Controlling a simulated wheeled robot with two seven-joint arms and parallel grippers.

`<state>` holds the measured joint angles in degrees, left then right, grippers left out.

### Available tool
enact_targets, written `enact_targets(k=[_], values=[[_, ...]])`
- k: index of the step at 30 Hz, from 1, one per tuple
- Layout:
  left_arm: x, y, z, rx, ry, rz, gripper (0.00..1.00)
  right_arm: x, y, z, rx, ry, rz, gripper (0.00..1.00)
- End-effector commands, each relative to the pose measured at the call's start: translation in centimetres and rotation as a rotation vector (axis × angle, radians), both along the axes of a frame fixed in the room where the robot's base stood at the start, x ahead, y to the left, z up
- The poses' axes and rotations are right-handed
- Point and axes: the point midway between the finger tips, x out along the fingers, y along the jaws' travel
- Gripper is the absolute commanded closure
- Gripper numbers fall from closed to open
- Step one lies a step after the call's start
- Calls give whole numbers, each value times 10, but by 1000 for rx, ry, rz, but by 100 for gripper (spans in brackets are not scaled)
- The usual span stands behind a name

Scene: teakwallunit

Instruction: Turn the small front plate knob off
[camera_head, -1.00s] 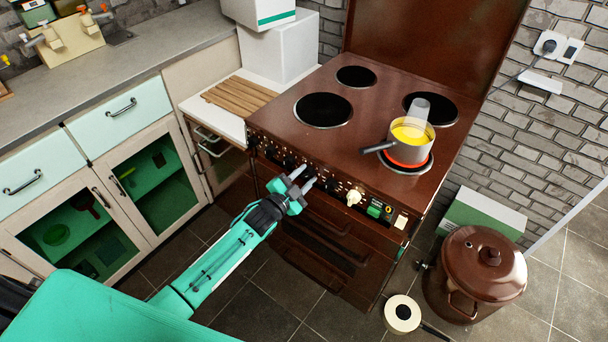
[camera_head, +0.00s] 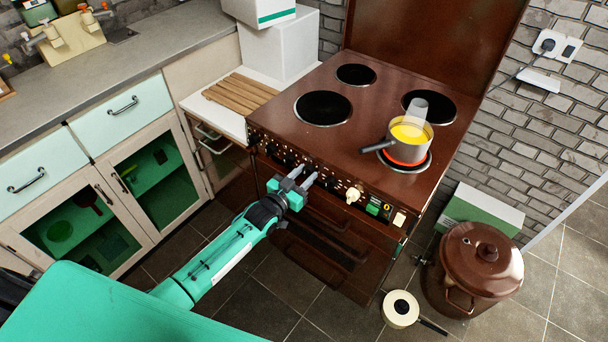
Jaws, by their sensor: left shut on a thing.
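The brown stove (camera_head: 345,140) stands ahead with a row of dark knobs and one pale knob (camera_head: 352,195) along its front panel. A saucepan with yellow contents (camera_head: 408,139) sits on the front right plate, which glows red. The small front plate's knob cannot be told apart from the other small knobs. My left gripper (camera_head: 309,178) is at the front panel, left of the pale knob, with its fingers pointing at the panel. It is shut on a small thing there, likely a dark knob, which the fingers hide. My right gripper is not in view.
A brown lidded pot (camera_head: 474,268) and a small cream pan (camera_head: 400,309) are on the floor at the right. A wooden rack (camera_head: 240,94) lies on the counter left of the stove. Cabinets (camera_head: 130,185) line the left side.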

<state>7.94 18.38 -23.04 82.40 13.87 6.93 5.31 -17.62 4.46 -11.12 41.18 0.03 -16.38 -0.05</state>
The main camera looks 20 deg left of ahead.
Motion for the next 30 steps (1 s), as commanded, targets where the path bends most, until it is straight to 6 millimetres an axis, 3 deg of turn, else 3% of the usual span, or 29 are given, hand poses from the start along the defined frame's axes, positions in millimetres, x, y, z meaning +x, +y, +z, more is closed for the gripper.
enact_targets(k=[17,18,21,30], values=[[-1,0,-2,-29,15,0,89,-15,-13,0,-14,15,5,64],[-1,0,-2,-29,15,0,60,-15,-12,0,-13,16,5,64],[0,0,-2,-29,14,0,44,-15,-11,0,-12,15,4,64],[-2,0,-1,-29,12,0,44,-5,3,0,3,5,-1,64]])
